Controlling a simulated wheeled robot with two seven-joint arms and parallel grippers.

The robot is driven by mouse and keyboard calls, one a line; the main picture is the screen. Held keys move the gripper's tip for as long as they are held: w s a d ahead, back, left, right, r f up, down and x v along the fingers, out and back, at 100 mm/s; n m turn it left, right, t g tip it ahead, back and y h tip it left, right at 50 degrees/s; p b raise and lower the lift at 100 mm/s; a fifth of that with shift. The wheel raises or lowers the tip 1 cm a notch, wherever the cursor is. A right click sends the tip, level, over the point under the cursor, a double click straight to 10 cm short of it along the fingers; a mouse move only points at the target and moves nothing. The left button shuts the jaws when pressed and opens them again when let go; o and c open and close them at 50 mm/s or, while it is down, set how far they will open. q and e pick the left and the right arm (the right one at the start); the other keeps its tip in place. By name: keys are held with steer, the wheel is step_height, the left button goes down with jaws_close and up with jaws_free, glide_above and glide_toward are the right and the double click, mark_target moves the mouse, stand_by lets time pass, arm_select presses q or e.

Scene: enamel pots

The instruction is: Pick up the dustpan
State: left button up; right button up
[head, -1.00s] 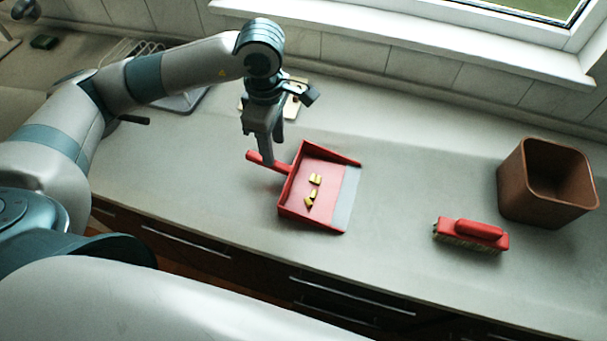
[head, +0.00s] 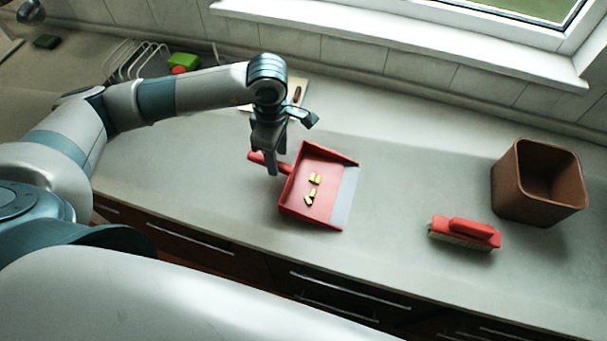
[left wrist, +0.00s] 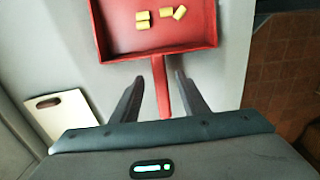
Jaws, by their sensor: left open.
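The red dustpan (head: 320,185) lies on the counter with several small yellow pieces (head: 314,188) in its pan and a grey front lip. Its red handle points left toward my left gripper (head: 276,167). In the left wrist view, the dustpan (left wrist: 110,30) is at the top and its handle (left wrist: 162,88) runs down between the two fingers of the open left gripper (left wrist: 160,95). The fingers are on either side of the handle, with gaps visible, and do not grip it. My right gripper is not in view.
A red brush (head: 465,233) lies to the right on the counter, and a brown bin (head: 540,182) stands behind it. A wire rack (head: 135,60) and a green item (head: 183,60) are at the back left. A cutting board (left wrist: 62,115) lies beside the gripper.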

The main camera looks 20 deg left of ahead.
arm_select(q)
steer(key=shift+f+p, duration=0.3)
steer(key=shift+f, duration=0.9)
jaws_close()
